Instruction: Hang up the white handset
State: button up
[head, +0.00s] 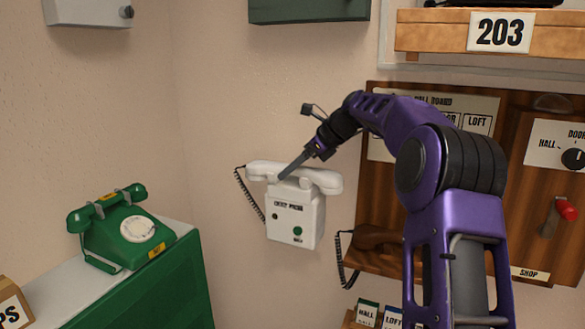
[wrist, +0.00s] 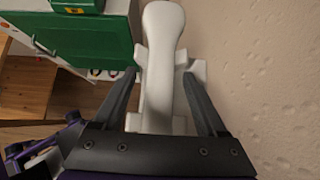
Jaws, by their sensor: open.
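The white handset (head: 320,178) lies roughly level across the top of the white wall phone (head: 295,220), and appears to rest in its cradle. A dark coiled cord hangs from its left end. My gripper (head: 284,178) is at the middle of the handset, reaching in from the upper right. In the wrist view, the handset (wrist: 162,30) runs lengthwise between the two spread fingers of my gripper (wrist: 160,76), with a visible gap on each side. Parts of the cradle (wrist: 197,70) show beside it. The fingers hide a little of the handset in the head view.
A green dial phone (head: 130,228) stands on a green cabinet (head: 165,290) at left. To the right, a wooden board (head: 380,200) carries a brown handset (head: 375,237) and a red-knobbed lever (head: 566,208). A shelf marked 203 (head: 440,38) is above. Bare wall surrounds the white phone.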

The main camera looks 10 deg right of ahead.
jog(key=p+v, duration=0.1)
jog(key=v, duration=0.6)
jog(key=shift+s+d+r, duration=0.1)
jog(key=shift+d+r, duration=0.05)
jog(key=shift+d, duration=0.05)
jog(key=shift+a, duration=0.1)
